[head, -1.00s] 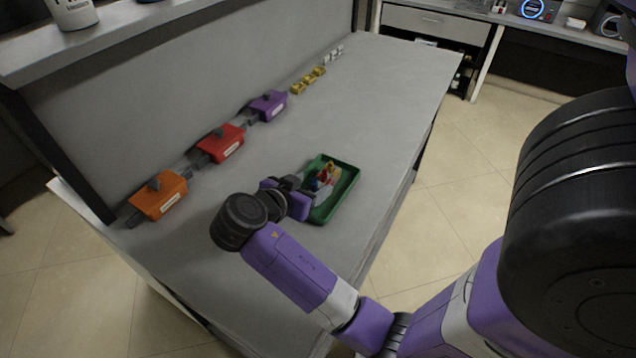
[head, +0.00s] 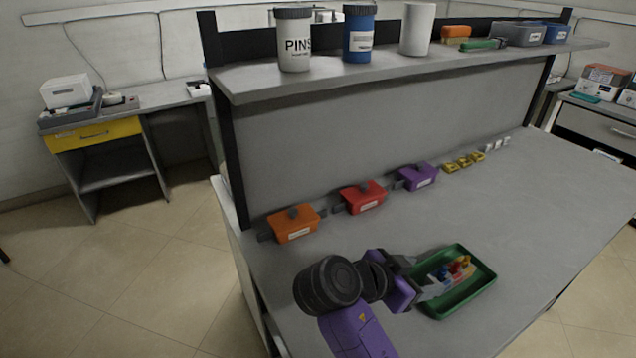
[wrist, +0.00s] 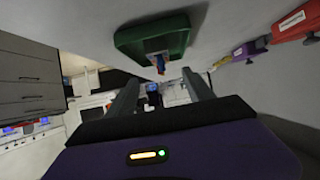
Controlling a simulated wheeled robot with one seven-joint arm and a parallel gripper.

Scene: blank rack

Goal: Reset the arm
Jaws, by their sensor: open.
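My purple and black arm reaches over the grey workbench (head: 560,205) from the bottom of the head view. My gripper (head: 428,291) is at the near-left side of the green tray (head: 462,303); its fingertips are hard to make out there. In the wrist view my gripper (wrist: 162,92) shows two dark fingers spread apart with nothing between them. The green tray also shows in the wrist view (wrist: 150,38), beyond the fingers. Small blue, yellow and red pieces (head: 458,268) lie in the tray.
Orange (head: 293,224), red (head: 363,197) and purple (head: 417,177) boxes line the bench's back panel, with small yellow (head: 464,162) and white pieces (head: 497,144) farther right. A shelf above (head: 400,68) holds jars and bins. The bench's right side is clear.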

